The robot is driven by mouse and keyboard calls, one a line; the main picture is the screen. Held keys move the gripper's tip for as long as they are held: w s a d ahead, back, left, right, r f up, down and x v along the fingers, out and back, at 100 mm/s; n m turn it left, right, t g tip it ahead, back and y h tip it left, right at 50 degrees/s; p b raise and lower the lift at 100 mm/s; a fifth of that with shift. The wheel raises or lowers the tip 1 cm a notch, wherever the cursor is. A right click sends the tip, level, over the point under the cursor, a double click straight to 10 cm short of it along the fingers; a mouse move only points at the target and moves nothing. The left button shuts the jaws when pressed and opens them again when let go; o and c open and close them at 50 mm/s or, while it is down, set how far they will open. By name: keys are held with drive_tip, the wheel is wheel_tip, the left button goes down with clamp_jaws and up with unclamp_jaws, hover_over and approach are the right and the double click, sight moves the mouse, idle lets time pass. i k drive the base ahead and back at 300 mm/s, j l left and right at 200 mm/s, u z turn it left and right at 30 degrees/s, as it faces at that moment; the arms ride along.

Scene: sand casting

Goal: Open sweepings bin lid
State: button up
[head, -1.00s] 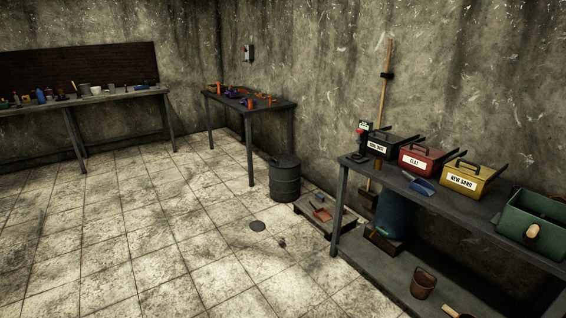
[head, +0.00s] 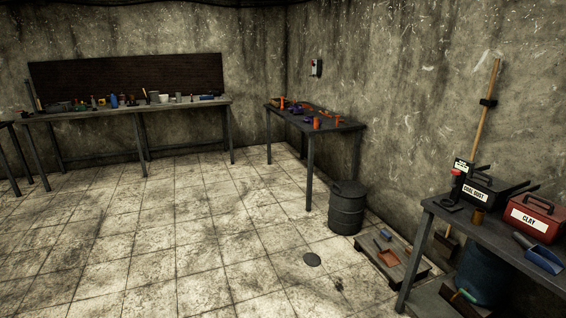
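A dark grey ribbed drum (head: 346,212) stands on the floor right of centre in the head view, near the right wall. It is the only lidded drum that I can make out, and I see no label on it. Its dark lid (head: 348,187) lies flat on top and looks closed, with what seems a small handle. My gripper is not in view, and nothing touches the drum.
A table (head: 315,122) with orange and purple items stands behind the drum. A shelf table (head: 480,232) with labelled boxes is at right. The tiled floor at left is clear.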

sight(348, 189)
drive_tip(key=i, duration=1.25)
drive_tip(key=i+j, duration=0.15)
drive_tip(key=i, duration=1.05)
drive_tip(key=i+z, duration=0.1)
drive_tip(key=i, duration=1.15)
drive_tip(key=i+z, duration=0.7)
drive_tip(key=i+j+z, duration=0.2)
drive_tip(key=i+z, duration=0.15)
drive_tip(key=i, duration=0.1)
